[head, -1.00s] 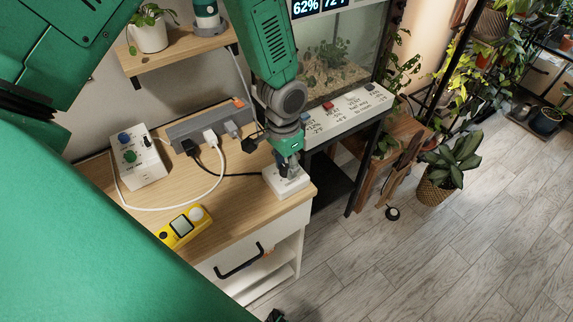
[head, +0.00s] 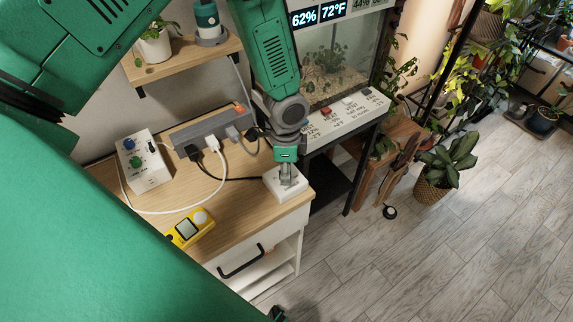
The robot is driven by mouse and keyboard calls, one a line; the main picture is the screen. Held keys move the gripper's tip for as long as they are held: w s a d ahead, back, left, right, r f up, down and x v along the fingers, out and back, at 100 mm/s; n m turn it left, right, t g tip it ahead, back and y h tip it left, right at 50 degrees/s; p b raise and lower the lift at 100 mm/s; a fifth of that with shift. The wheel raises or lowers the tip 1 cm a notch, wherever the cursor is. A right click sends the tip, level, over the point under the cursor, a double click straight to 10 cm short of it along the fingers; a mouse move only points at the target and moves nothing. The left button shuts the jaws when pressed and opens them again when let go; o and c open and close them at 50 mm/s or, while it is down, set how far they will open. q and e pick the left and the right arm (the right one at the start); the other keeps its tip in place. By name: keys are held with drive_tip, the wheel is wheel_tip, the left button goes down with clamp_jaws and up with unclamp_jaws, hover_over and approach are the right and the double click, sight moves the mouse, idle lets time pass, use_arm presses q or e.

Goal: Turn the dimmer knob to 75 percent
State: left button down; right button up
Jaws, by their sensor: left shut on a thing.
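The dimmer (head: 288,191) is a small white box with dark markings on its top, near the right front corner of the wooden cabinet top. My left gripper (head: 287,178) points straight down over it and is shut on the dimmer's knob. The fingers cover the knob, so its pointer is hidden. The markings are too small to read for a setting. My right gripper does not show.
A white box with blue and green knobs (head: 144,162), a grey power strip (head: 208,130) with plugs and cables, and a yellow meter (head: 188,228) share the cabinet top (head: 229,211). A glass terrarium (head: 335,70) stands behind at the right.

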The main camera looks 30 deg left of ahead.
use_arm(q)
drive_tip(key=shift+m+p, duration=0.6)
drive_tip(key=shift+m, duration=1.3)
drive_tip(key=shift+w, duration=0.1)
drive_tip(key=c, duration=1.2)
unclamp_jaws()
drive_tip(key=shift+a, duration=0.1)
drive_tip(key=shift+r, duration=0.55)
drive_tip(key=r, duration=1)
drive_tip(key=shift+w+r, duration=0.35)
drive_tip(key=shift+r, duration=0.05)
